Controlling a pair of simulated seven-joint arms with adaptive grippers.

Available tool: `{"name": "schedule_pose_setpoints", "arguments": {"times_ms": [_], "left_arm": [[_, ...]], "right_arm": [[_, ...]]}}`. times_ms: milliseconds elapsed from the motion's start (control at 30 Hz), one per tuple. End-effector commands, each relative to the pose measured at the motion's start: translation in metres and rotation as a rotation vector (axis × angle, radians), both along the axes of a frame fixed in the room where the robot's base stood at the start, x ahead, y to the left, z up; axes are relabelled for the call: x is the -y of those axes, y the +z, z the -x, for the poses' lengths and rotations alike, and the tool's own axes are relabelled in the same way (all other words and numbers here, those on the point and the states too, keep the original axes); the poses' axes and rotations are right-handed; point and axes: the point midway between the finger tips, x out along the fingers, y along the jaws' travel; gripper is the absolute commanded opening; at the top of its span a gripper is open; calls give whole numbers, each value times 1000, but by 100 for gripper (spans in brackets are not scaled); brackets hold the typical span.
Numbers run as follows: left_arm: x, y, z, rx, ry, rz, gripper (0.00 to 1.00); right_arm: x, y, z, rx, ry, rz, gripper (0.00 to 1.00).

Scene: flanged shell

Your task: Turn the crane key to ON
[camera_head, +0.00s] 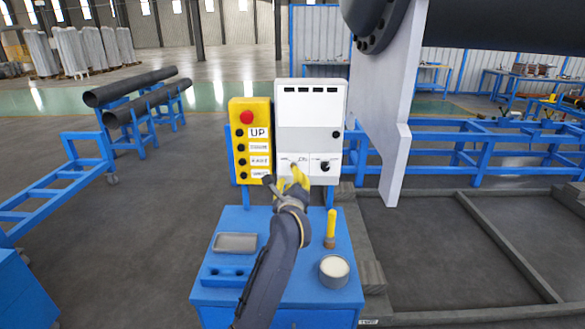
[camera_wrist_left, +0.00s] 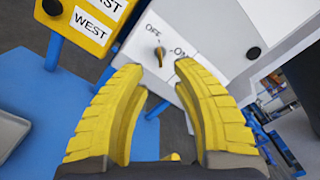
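The crane key (camera_wrist_left: 160,55) is a small brass-coloured key on the front of a white control box (camera_head: 310,108). In the left wrist view the labels OFF and ON stand above it and to its right. Which label it points to I cannot tell for sure. My left gripper (camera_head: 294,177) has yellow fingers and is in front of the box's lower part, hiding some of it in the head view. In the left wrist view its fingers (camera_wrist_left: 158,72) are apart, with the key between and just beyond the tips. Nothing is held. My right gripper is not in view.
A yellow button panel (camera_head: 250,139) with a red button stands left of the box. A black knob (camera_head: 325,166) is to the right of the key. Below, a blue cabinet (camera_head: 262,222) carries a grey tray, a round tin (camera_head: 334,270) and a yellow-handled tool (camera_head: 331,226).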

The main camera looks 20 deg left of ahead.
Motion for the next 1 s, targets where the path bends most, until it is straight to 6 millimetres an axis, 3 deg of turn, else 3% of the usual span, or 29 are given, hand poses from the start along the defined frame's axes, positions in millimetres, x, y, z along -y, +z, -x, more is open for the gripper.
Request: {"name": "schedule_pose_setpoints", "arguments": {"times_ms": [200,400,667,1000], "left_arm": [[-11,0,-38,-1,2,-3,27],[-18,0,-61,-1,1,-1,27],[-22,0,-76,-1,1,-1,27],[-23,0,-79,-1,1,-1,27]], "right_arm": [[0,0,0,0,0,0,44],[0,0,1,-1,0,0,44],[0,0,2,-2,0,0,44],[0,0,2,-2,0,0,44]]}}
